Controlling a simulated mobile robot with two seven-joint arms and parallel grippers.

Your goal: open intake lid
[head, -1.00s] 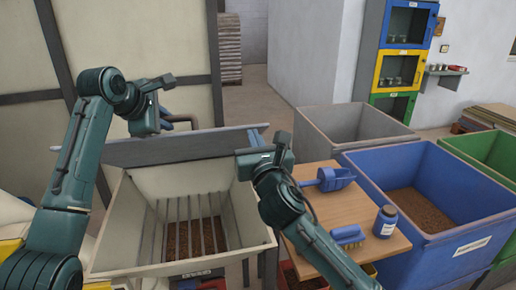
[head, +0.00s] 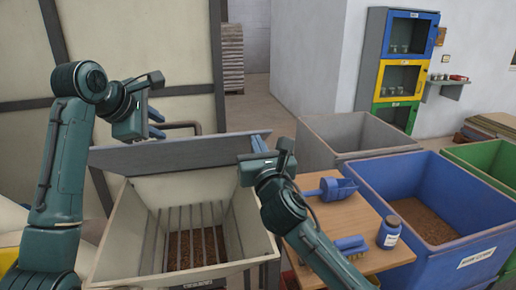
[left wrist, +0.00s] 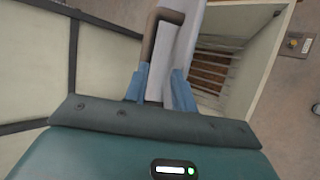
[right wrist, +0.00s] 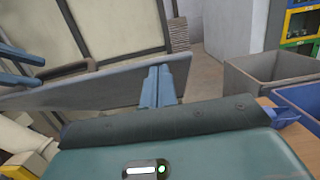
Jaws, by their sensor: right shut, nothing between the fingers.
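The intake lid is a grey panel (head: 185,153) standing raised at the back of the cream hopper (head: 115,245), whose grated opening is uncovered. The lid's brown bar handle (left wrist: 160,25) shows behind it in the head view (head: 185,125). My left gripper (head: 156,122) is above and behind the lid's left part. Its blue fingers (left wrist: 160,88) are open, with the handle's end and the pale lid edge appearing between them; contact is unclear. My right gripper (head: 260,143) is shut and empty at the lid's right end; its fingers (right wrist: 160,85) overlap the lid in view, touching or not unclear.
A wooden table (head: 325,225) right of the hopper holds a blue scoop (head: 330,189), a brush (head: 350,246) and a bottle (head: 390,233). Grey (head: 345,160), blue (head: 430,260) and green (head: 490,165) bins stand further right. A framed cream wall (head: 130,40) is behind the hopper.

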